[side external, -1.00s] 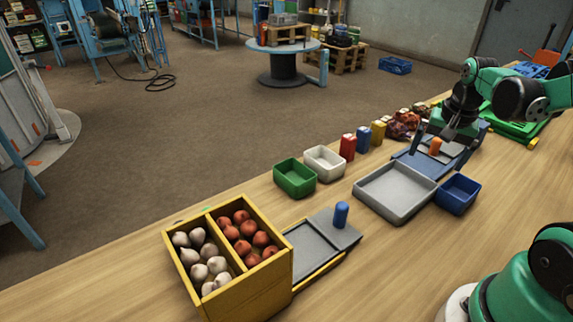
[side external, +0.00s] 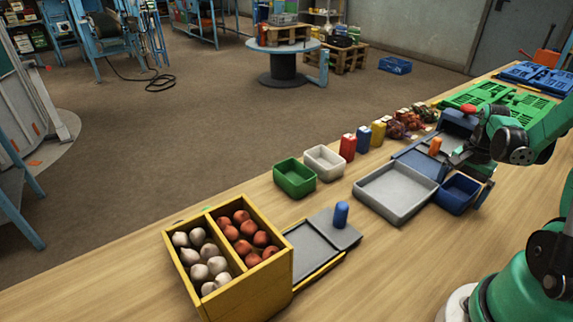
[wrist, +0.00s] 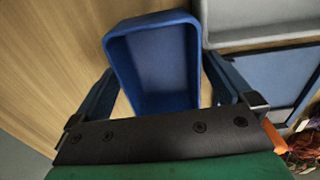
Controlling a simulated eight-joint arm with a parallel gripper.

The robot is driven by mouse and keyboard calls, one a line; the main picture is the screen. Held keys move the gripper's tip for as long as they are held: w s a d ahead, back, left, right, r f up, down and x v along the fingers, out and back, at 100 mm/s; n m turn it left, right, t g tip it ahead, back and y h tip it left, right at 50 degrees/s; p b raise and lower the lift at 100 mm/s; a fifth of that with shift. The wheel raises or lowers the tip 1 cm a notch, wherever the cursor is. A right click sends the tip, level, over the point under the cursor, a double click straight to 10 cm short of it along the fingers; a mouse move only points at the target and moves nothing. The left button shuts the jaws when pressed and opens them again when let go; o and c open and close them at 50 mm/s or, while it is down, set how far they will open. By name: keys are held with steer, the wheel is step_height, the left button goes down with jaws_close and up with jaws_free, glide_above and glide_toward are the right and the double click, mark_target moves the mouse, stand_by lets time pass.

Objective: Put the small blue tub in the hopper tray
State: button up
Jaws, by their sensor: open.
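The small blue tub (side external: 455,195) stands on the table against the right side of a wide grey tray (side external: 393,193). My gripper (side external: 471,176) is open, low at the tub. In the wrist view the empty tub (wrist: 158,68) lies between the two spread fingers of my gripper (wrist: 160,78), one on each side; whether they touch it I cannot tell. A blue hopper (side external: 459,122) stands behind, with a flat blue-grey tray (side external: 415,160) and an orange peg (side external: 435,146) in front. A yellow hopper (side external: 255,287) holds white and reddish bulbs, with a grey tray (side external: 312,250) beside it.
A blue peg (side external: 341,214) stands by the yellow hopper's tray. A green tub (side external: 295,178) and white tub (side external: 325,162) stand left of the wide tray. Red, blue and yellow packets and netted bags line the back edge. Green crates (side external: 500,105) lie farther back. The front table is clear.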

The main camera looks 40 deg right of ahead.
steer(key=c, duration=1.2)
step_height(320, 180, up, 20)
steer(key=f, duration=0.1)
steer(key=w+a+f+n, duration=0.1)
steer(key=w+a+n, duration=0.75)
steer(key=a, duration=0.25)
steer(key=w+a+f+n, duration=0.1)
steer(key=w+a+n, duration=0.7)
steer(key=a, duration=0.4)
steer(key=s+a+f+n, duration=0.35)
steer(key=a+n, duration=0.25)
steer(key=n, duration=0.4)
steer(key=s+a+f+n, duration=0.3)
steer(key=a+f+n, duration=0.25)
steer(key=n, duration=0.45)
steer(key=shift+m, duration=0.25)
steer(key=shift+a+f, duration=0.15)
steer(key=shift+f, duration=2.5)
